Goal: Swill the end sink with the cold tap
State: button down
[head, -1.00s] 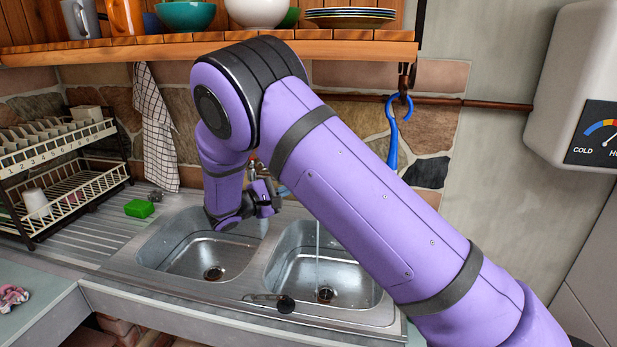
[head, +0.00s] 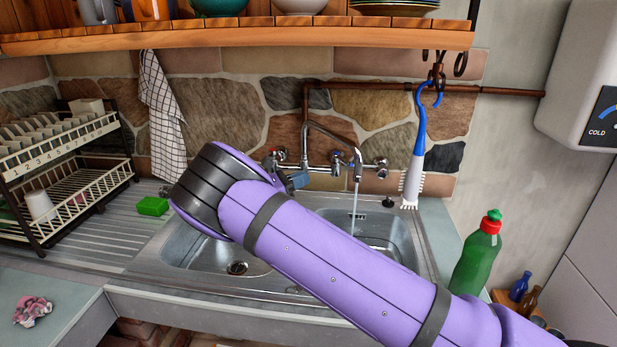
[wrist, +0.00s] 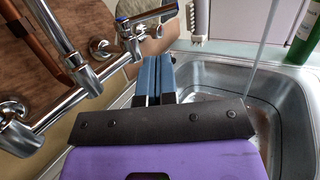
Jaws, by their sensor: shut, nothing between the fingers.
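The chrome mixer tap (head: 345,138) is on the stone wall behind two steel basins. A red-marked tap handle (head: 277,156) is at its left and a blue-marked cold handle (head: 336,157) at its right. A thin water stream (head: 354,205) falls from the spout into the right basin (head: 405,240); the stream also shows in the wrist view (wrist: 262,45). The left basin (head: 205,250) is partly behind my arm. My gripper (head: 299,180) is shut and empty, just below and left of the blue-marked handle. In the wrist view its blue fingers (wrist: 158,70) are together beside the chrome fittings.
A blue-and-white brush (head: 414,165) hangs right of the tap. A green bottle (head: 477,258) stands right of the right basin. A dish rack (head: 70,185) and a green sponge (head: 152,206) are at left. A wooden shelf (head: 230,39) runs above.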

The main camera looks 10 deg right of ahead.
aim_at(349, 164)
jog(key=x, duration=1.1)
jog(key=shift+w+d+r, duration=0.1)
jog(key=shift+d, duration=0.25)
jog(key=shift+d, duration=0.1)
jog(key=d+n+t+y, duration=0.1)
jog(key=t, duration=0.1)
jog(key=d+n+t, duration=0.1)
jog(key=t, duration=0.1)
jog(key=d+n+t+y, duration=0.1)
jog(key=n+t, duration=0.1)
jog(key=shift+d+t+y, duration=0.25)
jog(key=shift+t+y, duration=0.05)
